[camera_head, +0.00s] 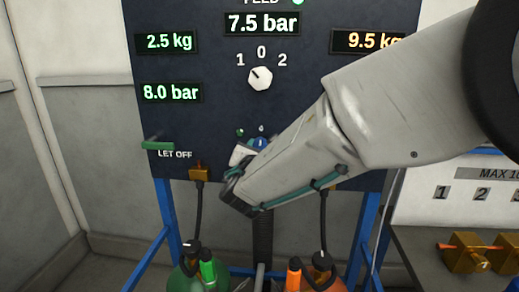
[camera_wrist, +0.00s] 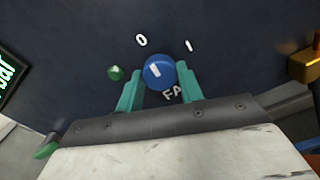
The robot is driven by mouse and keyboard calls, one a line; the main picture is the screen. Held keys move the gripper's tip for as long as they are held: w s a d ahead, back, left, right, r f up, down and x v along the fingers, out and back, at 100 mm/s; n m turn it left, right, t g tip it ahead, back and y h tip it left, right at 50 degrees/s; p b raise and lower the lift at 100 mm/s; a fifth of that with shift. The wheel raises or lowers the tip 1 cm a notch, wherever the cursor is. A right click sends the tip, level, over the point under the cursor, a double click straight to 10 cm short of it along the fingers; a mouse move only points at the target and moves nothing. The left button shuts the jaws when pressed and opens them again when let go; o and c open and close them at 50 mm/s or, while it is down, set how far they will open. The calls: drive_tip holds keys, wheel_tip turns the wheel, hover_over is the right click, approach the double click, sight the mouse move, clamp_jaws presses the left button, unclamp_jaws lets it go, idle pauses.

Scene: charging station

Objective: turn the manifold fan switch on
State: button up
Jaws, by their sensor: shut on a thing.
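The fan switch is a round blue knob with a white pointer mark (camera_wrist: 160,71). In the wrist view it sits on the dark panel under the marks 0 and 1, with the letters "FA" partly hidden below it. Its pointer mark leans up and left, roughly toward the 0. My gripper (camera_wrist: 158,92) has its two teal fingers on either side of the knob, shut on it. In the head view the knob (camera_head: 260,143) shows just past my gripper, which covers most of the area below it.
A small green lamp (camera_wrist: 116,73) lies left of the knob. The dark panel (camera_head: 215,105) also carries a white selector knob (camera_head: 260,78), lit displays and a green let-off lever (camera_head: 158,145). Brass fittings (camera_head: 198,173) and hoses hang below, above green and orange bottles.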

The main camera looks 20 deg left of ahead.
drive_tip(key=m, duration=0.8)
drive_tip(key=shift+m, duration=0.4)
drive_tip(key=m, duration=0.4)
drive_tip(key=shift+m, duration=1.8)
drive_tip(key=shift+f, duration=0.1)
drive_tip(key=o, duration=1)
drive_tip(key=shift+s, duration=0.1)
